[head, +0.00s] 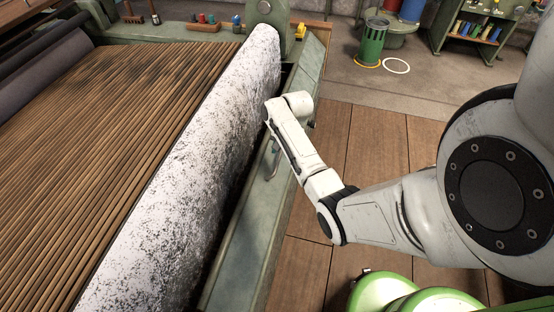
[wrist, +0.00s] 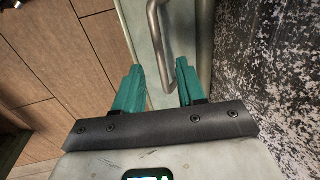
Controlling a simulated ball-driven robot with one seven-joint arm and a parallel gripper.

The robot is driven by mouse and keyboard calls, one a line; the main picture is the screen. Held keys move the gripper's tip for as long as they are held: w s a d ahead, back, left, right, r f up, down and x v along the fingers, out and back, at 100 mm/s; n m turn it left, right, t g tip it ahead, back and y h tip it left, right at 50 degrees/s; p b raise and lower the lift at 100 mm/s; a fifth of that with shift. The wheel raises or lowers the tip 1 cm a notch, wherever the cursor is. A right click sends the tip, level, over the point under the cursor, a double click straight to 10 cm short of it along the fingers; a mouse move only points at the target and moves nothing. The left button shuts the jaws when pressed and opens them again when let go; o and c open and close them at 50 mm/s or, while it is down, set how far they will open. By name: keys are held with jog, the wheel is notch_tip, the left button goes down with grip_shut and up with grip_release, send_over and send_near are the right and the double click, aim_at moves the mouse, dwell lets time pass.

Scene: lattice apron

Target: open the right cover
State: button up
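The long green side panel (head: 238,262), which looks like the right cover, runs along the right side of the slatted apron and lies flat in line with the frame. It carries a bent grey metal bar handle (head: 270,172). In the wrist view the handle (wrist: 154,28) rises just beyond my gripper (wrist: 159,66). My two teal fingers are apart, and the handle's bend lies between or just past their tips. I cannot tell whether they touch it. In the head view my arm hides most of the gripper.
A speckled white band (head: 190,170) stands close beside the panel, and the wooden slats (head: 110,110) lie left of it. Wooden floor (head: 365,150) is free to the right. A green bin (head: 373,42) stands farther back. Green-white round objects (head: 385,292) are near the front.

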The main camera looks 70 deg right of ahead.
aim_at(278, 161)
jog(key=f, duration=0.3)
jog(key=w+f, duration=0.1)
jog(key=f, duration=0.1)
jog(key=shift+f+b, duration=0.3)
jog(key=shift+b, duration=0.1)
grip_shut()
dwell(0.4)
